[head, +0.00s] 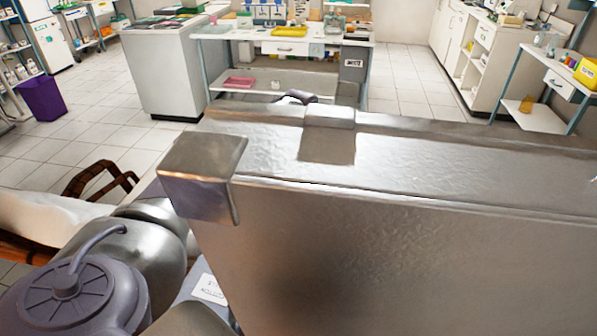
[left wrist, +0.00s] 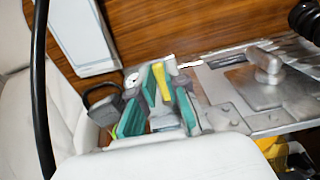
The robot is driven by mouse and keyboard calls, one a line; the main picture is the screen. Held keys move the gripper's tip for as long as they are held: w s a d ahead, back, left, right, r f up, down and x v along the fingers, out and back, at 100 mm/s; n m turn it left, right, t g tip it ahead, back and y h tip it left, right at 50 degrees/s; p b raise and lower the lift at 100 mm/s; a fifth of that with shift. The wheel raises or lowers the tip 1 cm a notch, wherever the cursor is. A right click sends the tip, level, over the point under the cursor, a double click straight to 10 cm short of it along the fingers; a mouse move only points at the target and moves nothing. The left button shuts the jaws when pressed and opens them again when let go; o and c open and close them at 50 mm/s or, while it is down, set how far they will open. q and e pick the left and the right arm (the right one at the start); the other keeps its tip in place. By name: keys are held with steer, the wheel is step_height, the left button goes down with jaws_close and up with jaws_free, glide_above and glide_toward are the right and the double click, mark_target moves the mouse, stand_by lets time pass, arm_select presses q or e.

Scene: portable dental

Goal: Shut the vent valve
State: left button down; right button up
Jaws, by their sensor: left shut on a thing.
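In the left wrist view my left gripper (left wrist: 163,95), with teal pads on grey fingers, is shut on a slim yellow piece (left wrist: 160,80). The piece stands upright between the pads; it may be the vent valve's handle, but the valve body is hidden behind the fingers. A metal panel (left wrist: 228,114) with a raised plate and a rounded knob (left wrist: 267,62) lies just right of the fingers. In the head view a large metal case lid (head: 420,250) stands in front and hides the gripper and valve. My right gripper is not in view.
Beyond are a white cabinet (head: 175,70), a bench with supplies and a purple bin (head: 42,99) on open tiled floor. A dark cable hangs at left in the wrist view.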

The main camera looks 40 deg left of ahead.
arm_select(q)
steer(key=shift+w, duration=0.1)
stand_by(0.3)
steer(key=c, duration=1.2)
jaws_free()
step_height(320, 180, up, 12)
steer(key=shift+r, duration=0.1)
